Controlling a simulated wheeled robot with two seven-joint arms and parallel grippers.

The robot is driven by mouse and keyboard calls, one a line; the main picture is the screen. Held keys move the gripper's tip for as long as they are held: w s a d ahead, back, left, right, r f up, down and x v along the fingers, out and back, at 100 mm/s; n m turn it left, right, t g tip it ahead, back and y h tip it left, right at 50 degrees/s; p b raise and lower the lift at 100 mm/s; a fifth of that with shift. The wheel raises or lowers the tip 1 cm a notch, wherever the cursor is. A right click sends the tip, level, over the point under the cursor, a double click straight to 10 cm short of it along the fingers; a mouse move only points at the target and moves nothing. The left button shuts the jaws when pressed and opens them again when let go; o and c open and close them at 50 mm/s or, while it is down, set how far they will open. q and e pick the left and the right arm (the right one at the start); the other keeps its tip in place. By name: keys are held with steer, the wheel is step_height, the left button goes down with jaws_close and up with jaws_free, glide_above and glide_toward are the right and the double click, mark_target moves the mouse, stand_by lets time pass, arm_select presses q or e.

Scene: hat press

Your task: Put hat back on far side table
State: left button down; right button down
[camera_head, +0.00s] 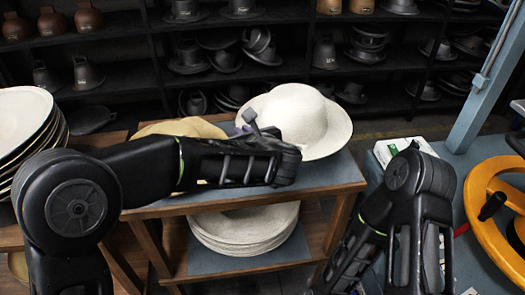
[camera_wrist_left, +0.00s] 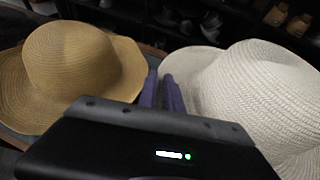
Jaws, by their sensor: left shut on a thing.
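The white woven hat (camera_head: 297,118) is on the right part of the small side table (camera_head: 345,172), crown up; its brim reaches past the table's back edge. It also fills the right of the left wrist view (camera_wrist_left: 255,85). My left gripper (camera_head: 248,118) is shut on the near left part of its brim; its purple fingers (camera_wrist_left: 163,92) stand close together there. A tan hat (camera_head: 185,128) sits to the left on the same table, partly hidden behind my left arm; it shows whole-crowned in the wrist view (camera_wrist_left: 68,62). My right gripper's fingers are out of view.
A stack of pale hats (camera_head: 245,228) lies on the shelf below the tabletop. Another stack of pale round pieces (camera_head: 22,125) is at the left. Dark shelves (camera_head: 130,75) of hat forms line the back. A blue-grey bench with a yellow wheel (camera_head: 483,190) is at the right.

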arm_select(q)
steer(key=shift+f, duration=1.95)
steer(key=shift+f, duration=1.85)
steer(key=shift+f+b, duration=0.15)
steer(key=shift+b, duration=0.15)
steer(key=c, duration=1.8)
jaws_free()
